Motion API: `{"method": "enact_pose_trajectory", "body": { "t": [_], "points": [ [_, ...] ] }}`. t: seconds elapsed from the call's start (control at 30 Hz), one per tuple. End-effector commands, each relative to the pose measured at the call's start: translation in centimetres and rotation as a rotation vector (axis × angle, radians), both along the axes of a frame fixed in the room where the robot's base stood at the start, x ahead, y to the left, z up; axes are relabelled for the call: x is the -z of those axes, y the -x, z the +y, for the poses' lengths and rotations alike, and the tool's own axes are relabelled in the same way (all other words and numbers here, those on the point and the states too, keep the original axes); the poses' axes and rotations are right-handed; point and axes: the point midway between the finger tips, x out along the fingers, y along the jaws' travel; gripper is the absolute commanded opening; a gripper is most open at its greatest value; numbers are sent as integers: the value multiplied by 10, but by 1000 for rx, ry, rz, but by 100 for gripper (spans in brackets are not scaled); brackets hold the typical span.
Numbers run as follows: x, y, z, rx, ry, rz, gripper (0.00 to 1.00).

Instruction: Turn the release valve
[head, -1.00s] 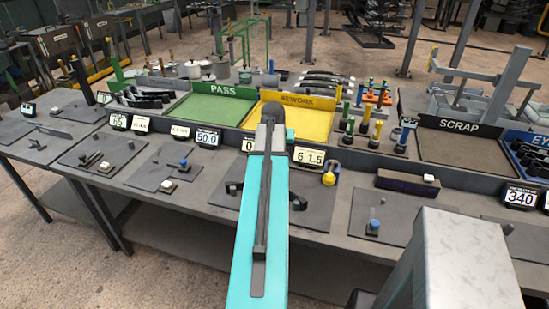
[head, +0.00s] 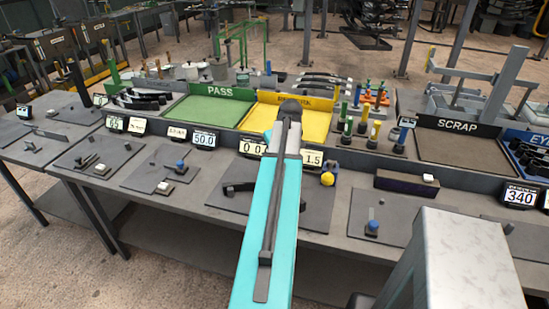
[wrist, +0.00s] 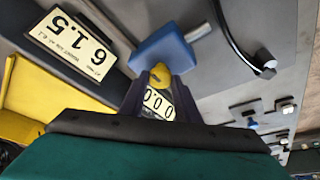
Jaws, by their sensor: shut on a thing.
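In the wrist view, the fingers of my gripper (wrist: 158,88) are closed around a yellow knob (wrist: 159,74). The knob sits against a blue block (wrist: 163,49) with a short grey cylinder on its side; I take this to be the release valve. In the head view, a yellow ball (head: 327,180) with a blue part behind it stands on the dark plate (head: 321,205), just right of my teal arm. My arm hides most of my gripper there. How far the valve is turned I cannot tell.
A display reading 61.5 (wrist: 73,40) and one reading zeros (wrist: 158,104) stand close by. A black curved handle (head: 236,188) lies left of my arm. Behind are the green PASS tray (head: 212,109) and yellow REWORK tray (head: 316,124); a dark bar (head: 400,183) lies right.

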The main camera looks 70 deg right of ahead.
Motion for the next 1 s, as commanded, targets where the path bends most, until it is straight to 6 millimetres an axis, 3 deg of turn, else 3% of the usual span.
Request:
{"method": "enact_pose_trajectory", "body": {
  "t": [0.5,0.53,0.63,1.0],
  "points": [
    [0,3,-2,-23,6,6,7],
    [0,3,-2,-23,6,6,33],
    [0,2,-1,-23,4,5,47],
    [-1,1,0,-24,1,1,47]
  ]
}}
